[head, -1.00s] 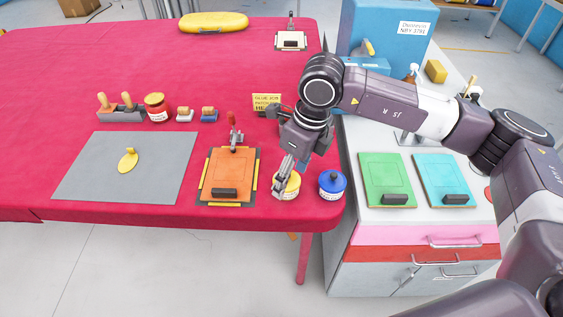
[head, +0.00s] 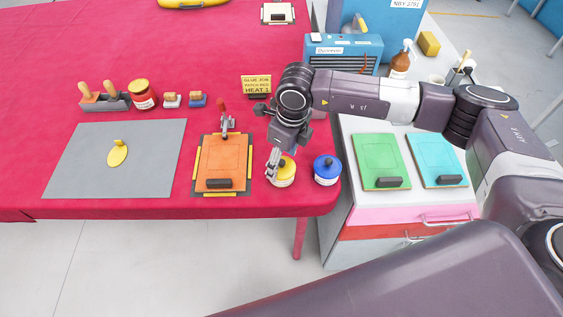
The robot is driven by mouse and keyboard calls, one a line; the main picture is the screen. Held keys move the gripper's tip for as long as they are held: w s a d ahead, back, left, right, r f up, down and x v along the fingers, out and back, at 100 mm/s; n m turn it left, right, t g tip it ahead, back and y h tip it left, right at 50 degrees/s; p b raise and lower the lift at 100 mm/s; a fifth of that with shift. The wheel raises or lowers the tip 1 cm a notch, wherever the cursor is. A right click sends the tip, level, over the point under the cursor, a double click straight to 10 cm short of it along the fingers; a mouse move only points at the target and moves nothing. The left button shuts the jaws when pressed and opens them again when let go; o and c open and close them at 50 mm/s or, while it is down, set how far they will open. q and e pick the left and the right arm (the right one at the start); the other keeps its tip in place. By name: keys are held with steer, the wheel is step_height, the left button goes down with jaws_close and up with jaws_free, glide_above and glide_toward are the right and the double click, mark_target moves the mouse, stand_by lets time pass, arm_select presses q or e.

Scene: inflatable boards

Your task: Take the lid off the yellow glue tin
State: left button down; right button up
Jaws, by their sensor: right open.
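The yellow glue tin (head: 284,176) stands at the front edge of the red table, with a yellow top and a pale label. My right gripper (head: 272,174) is open at the tin's left side, its fingers pointing down and overlapping the tin's left edge. I cannot tell whether they touch it. The gripper and wrist partly hide the tin's top, so its lid does not show clearly. A blue tin (head: 327,172) with a knobbed blue lid stands close on the right. My left gripper is not in view.
An orange board (head: 222,160) in a clamped frame lies left of the yellow tin. Green (head: 380,158) and cyan (head: 437,158) boards lie on the counter at right.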

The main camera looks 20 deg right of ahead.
steer(key=shift+s, duration=0.1)
steer(key=c, duration=1.3)
steer(key=shift+s, duration=0.1)
jaws_close()
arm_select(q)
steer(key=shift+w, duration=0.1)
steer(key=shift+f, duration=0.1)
